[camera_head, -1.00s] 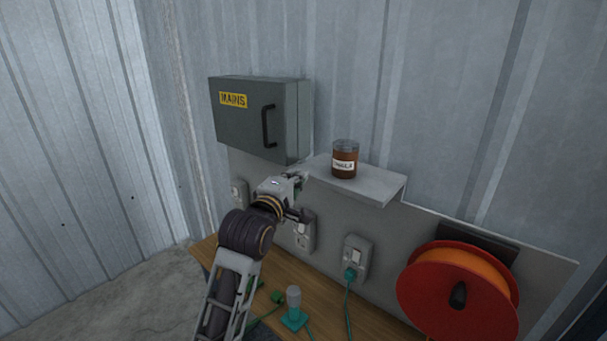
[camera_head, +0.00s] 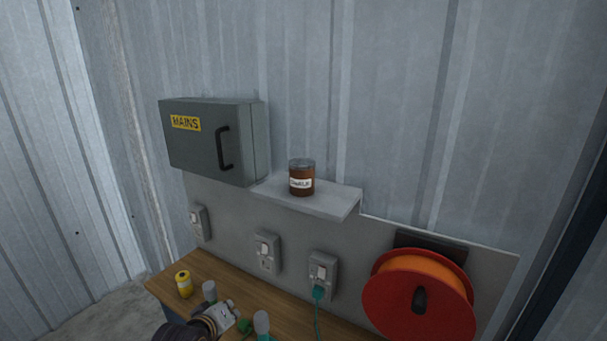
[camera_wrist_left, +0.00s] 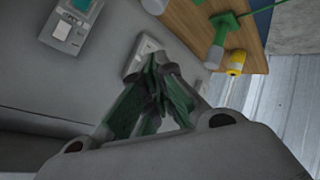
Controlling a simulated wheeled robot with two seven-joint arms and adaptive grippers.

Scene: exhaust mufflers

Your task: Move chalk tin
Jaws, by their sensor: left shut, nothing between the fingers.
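The chalk tin (camera_head: 301,182) is a brown jar-like tin with a grey lid and a white label. It stands upright on the small grey shelf (camera_head: 335,203) on the wall panel. My left gripper (camera_head: 226,316) is low at the bottom of the head view, over the wooden bench and well below the shelf. In the left wrist view its green-padded fingers (camera_wrist_left: 165,88) are shut with nothing between them. The tin does not show in the left wrist view. My right gripper is not in view.
A grey MAINS box (camera_head: 205,145) hangs left of the shelf. A red cable reel (camera_head: 385,300) is at lower right. Sockets line the panel, one with a teal plug (camera_head: 318,292). A yellow can (camera_head: 184,284) and several plugs are on the wooden bench (camera_head: 250,291).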

